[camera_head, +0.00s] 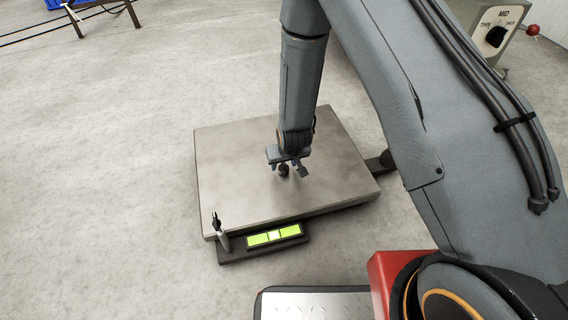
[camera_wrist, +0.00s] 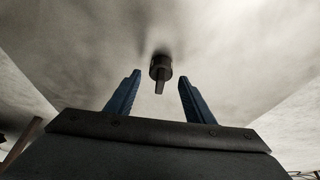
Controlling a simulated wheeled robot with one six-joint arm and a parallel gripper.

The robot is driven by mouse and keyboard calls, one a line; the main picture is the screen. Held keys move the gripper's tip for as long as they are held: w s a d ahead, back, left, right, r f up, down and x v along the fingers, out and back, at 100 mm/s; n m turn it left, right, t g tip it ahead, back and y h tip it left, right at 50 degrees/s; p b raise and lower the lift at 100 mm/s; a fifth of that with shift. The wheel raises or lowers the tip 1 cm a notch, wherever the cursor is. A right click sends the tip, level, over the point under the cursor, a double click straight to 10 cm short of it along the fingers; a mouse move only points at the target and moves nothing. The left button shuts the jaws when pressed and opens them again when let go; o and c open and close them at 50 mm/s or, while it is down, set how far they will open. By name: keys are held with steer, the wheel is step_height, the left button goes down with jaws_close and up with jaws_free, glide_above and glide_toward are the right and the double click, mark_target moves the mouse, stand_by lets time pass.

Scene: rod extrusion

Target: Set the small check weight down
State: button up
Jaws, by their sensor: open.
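The small check weight (camera_wrist: 160,68) is a dark round piece with a narrow stem. In the wrist view it stands on the pale scale plate, ahead of and between my two blue fingers. My gripper (camera_wrist: 157,97) is open, with a clear gap between each finger and the weight. In the head view the weight (camera_head: 284,170) shows as a small dark spot just below my gripper (camera_head: 287,172), near the middle of the scale plate (camera_head: 235,165). The exact contact of the weight with the plate is hard to make out.
A lit green display (camera_head: 274,236) sits at the scale's front edge, with a small dark upright post (camera_head: 220,232) at its left. A grey box with a dial marked MID (camera_head: 497,35) stands at the upper right.

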steer(key=s+a+r+g+p, duration=0.15)
steer(key=s+r, duration=0.25)
steer(key=r, duration=0.6)
steer(key=s+a+r+n+p, duration=0.15)
steer(key=s+r, duration=0.35)
steer(key=r, duration=0.5)
steer(key=s+a+r+p, duration=0.15)
steer(key=s+r, duration=0.25)
steer(key=r, duration=0.6)
steer(key=s+d+r+g, duration=0.1)
steer(key=s+d+r, duration=0.1)
steer(key=s+r, duration=0.5)
steer(key=s+d+r+n+g, duration=0.1)
steer(key=s+r, duration=0.6)
steer(key=s, duration=0.5)
steer(key=shift+s+d+r+g+y+p, duration=0.15)
steer(key=shift+s+d+g+y+p, duration=0.15)
steer(key=shift+d+g+p, duration=0.1)
